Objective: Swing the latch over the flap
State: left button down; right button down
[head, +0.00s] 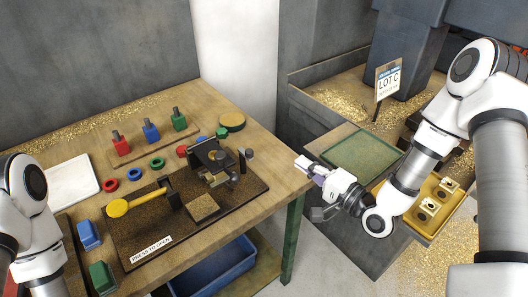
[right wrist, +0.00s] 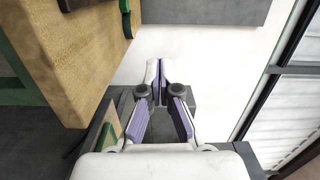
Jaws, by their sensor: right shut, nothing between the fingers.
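A dark fixture (head: 208,154) stands on a brown base board (head: 135,238) on the wooden table. A small upright dark plate (head: 242,161) with a grey knob (head: 249,154) is at its right side. The parts are too small for me to tell surely which is the flap and which the latch. My right gripper (head: 303,166) is past the table's right edge, apart from the fixture. Its purple-padded fingers are closed together and empty in the right wrist view (right wrist: 157,75). My left arm shows at the left edge, but its gripper is out of frame.
A yellow round-ended lever (head: 118,208) and a "PRESS TO OPEN" label (head: 151,249) are on the board. Colored rings, blocks and a white tray (head: 72,183) lie to the left. A yellow tray (head: 433,210) with brass parts is at right. A gap separates table and right bench.

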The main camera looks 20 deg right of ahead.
jog(key=w+a+p, duration=0.2)
jog(key=w+a, duration=0.5)
jog(key=a, duration=0.1)
jog(key=shift+w+p, duration=0.15)
jog(key=shift+p, duration=0.25)
jog(key=shift+f, duration=0.1)
jog(key=shift+w, duration=0.15)
